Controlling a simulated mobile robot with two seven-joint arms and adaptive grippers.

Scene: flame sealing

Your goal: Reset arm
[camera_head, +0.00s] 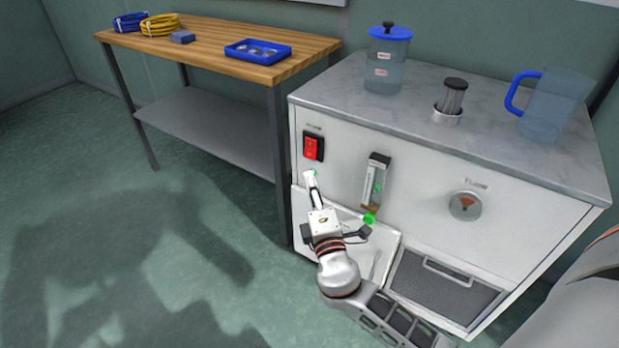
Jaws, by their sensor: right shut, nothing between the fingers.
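My right arm comes in from the bottom right. My right gripper (311,180) is shut and empty in front of the white cabinet (432,200), just below the red rocker switch (313,147). I cannot tell whether its fingertips touch the panel. My left gripper is not in view.
The cabinet front has a flow gauge (376,183) with a green knob, a round dial (465,206) and a dark vent (443,288). A lidded jar (385,72), a metal cylinder (451,98) and a pitcher (551,106) stand on top. A wooden table (209,52) stands left; open floor lies below.

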